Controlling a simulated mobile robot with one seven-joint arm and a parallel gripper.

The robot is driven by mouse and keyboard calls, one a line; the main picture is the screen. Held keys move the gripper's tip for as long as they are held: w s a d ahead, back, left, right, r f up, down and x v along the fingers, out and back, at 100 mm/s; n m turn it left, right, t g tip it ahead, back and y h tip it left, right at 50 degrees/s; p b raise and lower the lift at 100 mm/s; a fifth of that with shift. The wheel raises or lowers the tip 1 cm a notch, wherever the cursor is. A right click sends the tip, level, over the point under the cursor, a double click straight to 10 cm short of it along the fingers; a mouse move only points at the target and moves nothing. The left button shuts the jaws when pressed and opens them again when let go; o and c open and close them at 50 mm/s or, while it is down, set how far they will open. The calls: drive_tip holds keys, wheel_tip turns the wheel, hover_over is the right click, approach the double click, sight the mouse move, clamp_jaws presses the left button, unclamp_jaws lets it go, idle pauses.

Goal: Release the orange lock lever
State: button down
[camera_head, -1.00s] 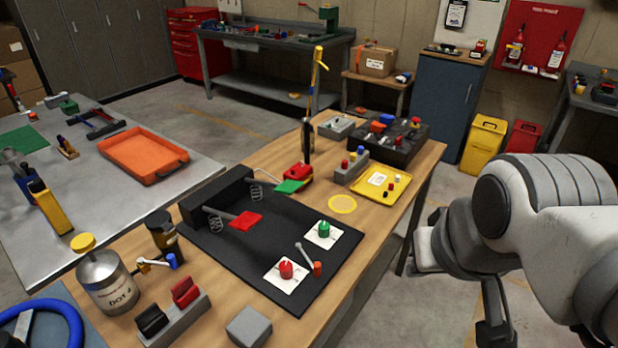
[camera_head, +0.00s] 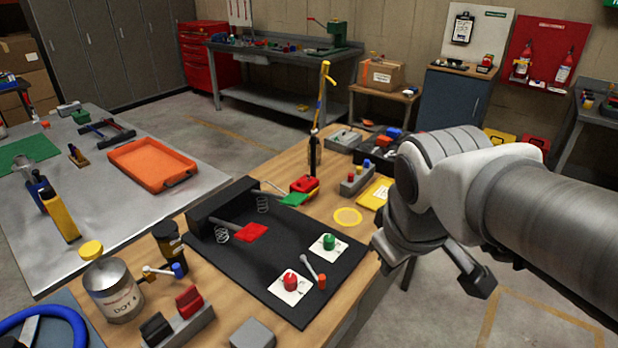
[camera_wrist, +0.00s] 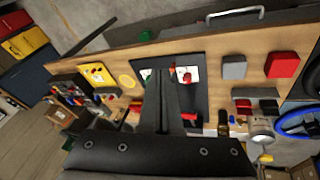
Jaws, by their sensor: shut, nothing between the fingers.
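The orange lock lever (camera_head: 322,281) is a grey rod with an orange end. It sits on the black board (camera_head: 262,281), between a red knob (camera_head: 290,281) and a green knob (camera_head: 329,242), each on a white plate. My gripper (camera_wrist: 163,78) is shut and empty in the wrist view, above the bench and apart from the lever. The red knob also shows in the wrist view (camera_wrist: 187,77), just right of the fingers. In the head view my arm is right of the board.
Red (camera_head: 252,232) and green (camera_head: 294,199) pedals stand at the board's back. A tall yellow-topped rod (camera_head: 319,110) rises behind them. A yellow tray (camera_head: 374,193) is at the bench's right. A can (camera_head: 113,292) and a red-and-black switch block (camera_head: 180,325) stand left of the board.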

drive_tip(key=w+a+f+n+g, duration=0.1)
drive_tip(key=w+a+f+n, duration=0.3)
drive_tip(key=n, duration=0.6)
drive_tip(key=w+a+f+n+g+h, duration=0.1)
drive_tip(key=w+a+f+n, duration=0.4)
drive_tip(key=a+f+n, duration=0.3)
drive_tip(key=a+n, duration=0.3)
drive_tip(key=shift+w+f, duration=0.3)
drive_tip(key=shift+f, duration=0.1)
drive_tip(key=b+x, duration=0.1)
drive_tip(key=x, duration=0.9)
drive_tip(key=shift+s+d+b, duration=0.2)
drive_tip(key=shift+s+b, duration=0.05)
drive_tip(key=shift+b, duration=0.1)
drive_tip(key=w+d, duration=0.2)
drive_tip(key=shift+w+d, duration=0.1)
drive_tip(key=shift+w, duration=0.15)
drive_tip(key=shift+w+d, duration=0.3)
drive_tip(key=shift+p, duration=0.4)
drive_tip(key=shift+d+n, duration=0.3)
drive_tip(key=shift+n, duration=0.2)
